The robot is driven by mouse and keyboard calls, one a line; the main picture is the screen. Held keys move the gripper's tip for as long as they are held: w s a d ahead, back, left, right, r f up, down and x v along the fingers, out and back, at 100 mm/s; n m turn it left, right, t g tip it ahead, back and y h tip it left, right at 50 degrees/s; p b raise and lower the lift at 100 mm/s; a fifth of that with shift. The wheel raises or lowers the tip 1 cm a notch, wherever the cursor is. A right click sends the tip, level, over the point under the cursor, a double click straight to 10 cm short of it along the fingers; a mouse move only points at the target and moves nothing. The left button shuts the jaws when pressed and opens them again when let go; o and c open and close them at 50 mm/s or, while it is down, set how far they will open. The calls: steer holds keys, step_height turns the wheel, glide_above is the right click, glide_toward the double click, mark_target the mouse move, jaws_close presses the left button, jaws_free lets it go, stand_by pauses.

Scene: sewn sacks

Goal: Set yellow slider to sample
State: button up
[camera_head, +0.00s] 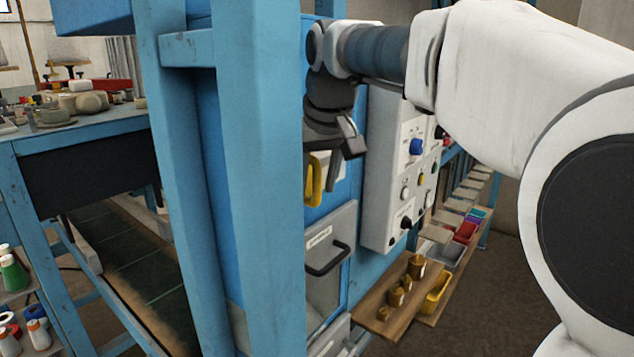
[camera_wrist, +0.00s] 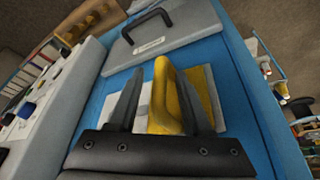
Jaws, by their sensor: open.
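The yellow slider (camera_head: 313,181) is an upright yellow handle on the blue cabinet front (camera_head: 339,198), partly hidden behind my gripper in the head view. My gripper (camera_head: 334,165) is open, with one finger on each side of the handle. I cannot tell whether either finger touches it.
A grey drawer with a black handle (camera_head: 327,259) is below the slider. A white control box (camera_head: 382,205) with several knobs stands to the right. A blue frame post (camera_head: 256,130) stands close on the left. A wooden shelf (camera_head: 385,318) with brass weights juts out low.

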steer(key=shift+f, duration=0.1)
jaws_close()
stand_by(1.4)
